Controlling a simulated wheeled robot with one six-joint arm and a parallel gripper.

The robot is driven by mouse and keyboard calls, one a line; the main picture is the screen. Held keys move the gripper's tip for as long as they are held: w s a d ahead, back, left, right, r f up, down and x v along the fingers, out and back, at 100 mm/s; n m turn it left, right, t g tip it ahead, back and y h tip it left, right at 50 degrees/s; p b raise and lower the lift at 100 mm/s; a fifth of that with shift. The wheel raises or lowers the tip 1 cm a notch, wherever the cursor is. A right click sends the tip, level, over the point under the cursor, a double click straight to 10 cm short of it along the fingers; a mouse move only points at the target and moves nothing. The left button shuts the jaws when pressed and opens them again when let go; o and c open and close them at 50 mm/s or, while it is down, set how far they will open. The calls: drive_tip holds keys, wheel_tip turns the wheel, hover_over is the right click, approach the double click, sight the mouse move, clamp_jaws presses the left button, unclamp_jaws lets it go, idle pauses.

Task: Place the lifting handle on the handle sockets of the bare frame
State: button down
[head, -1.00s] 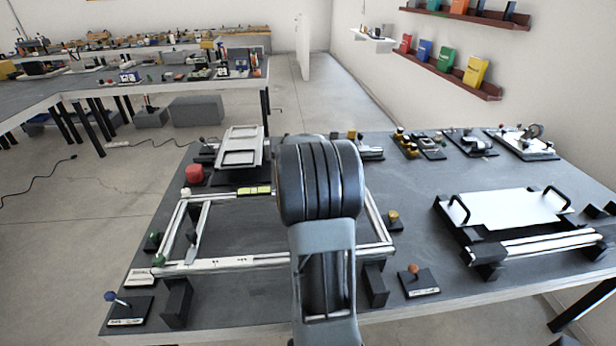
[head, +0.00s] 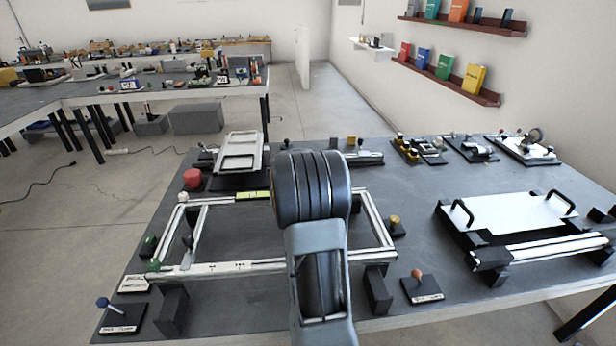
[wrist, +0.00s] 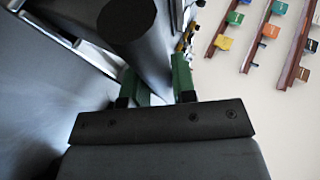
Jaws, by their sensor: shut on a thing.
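The bare frame (head: 225,268) is a silver rectangle of bars on the dark workbench in the head view, with a short inner bar near its left side. My arm stands in front of its middle and hides part of it. I cannot pick out the handle sockets. My gripper is hidden in the head view. In the wrist view its green fingers (wrist: 154,84) are shut on a grey piece with a dark round end, which I take to be the lifting handle (wrist: 150,58). I cannot tell whether it touches the frame.
A white plate with two black handles (head: 510,215) lies at the right, behind silver rails (head: 555,247). A pale tray (head: 240,155) and a red knob (head: 193,178) are behind the frame. Small labelled stands (head: 122,316) line the front edge.

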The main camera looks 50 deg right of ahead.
drive_tip(key=c, duration=0.9)
unclamp_jaws()
drive_tip(key=shift+f, duration=0.1)
drive_tip(key=shift+s+a+r, duration=0.1)
drive_tip(key=shift+a+r, duration=0.15)
drive_tip(key=shift+r, duration=0.1)
drive_tip(key=p+v, duration=0.2)
drive_tip(key=v, duration=0.9)
drive_tip(key=w+a+r+n+t+y, duration=0.2)
drive_tip(key=w+a+n+t, duration=0.1)
drive_tip(key=a+n, duration=0.25)
drive_tip(key=w+a+r+n+t+y, duration=0.2)
drive_tip(key=a+n+t+y, duration=0.15)
drive_tip(key=a, duration=0.35)
drive_tip(key=s+a+n+y, duration=0.2)
drive_tip(key=a+n+y, duration=0.3)
drive_tip(key=a+n, duration=0.5)
drive_tip(key=s+a+f+n+g, duration=0.2)
drive_tip(key=s+n, duration=0.1)
drive_tip(key=s, duration=0.2)
drive_tip(key=s+a+f+n+g, duration=0.2)
drive_tip(key=s+a+n+g, duration=0.1)
drive_tip(key=s, duration=0.2)
drive_tip(key=s+a+f+n+g, duration=0.2)
drive_tip(key=s+a+n, duration=0.1)
drive_tip(key=s, duration=0.3)
drive_tip(key=shift+a+n+g, duration=0.25)
drive_tip(key=shift+n+g, duration=0.05)
drive_tip(key=shift+g, duration=0.05)
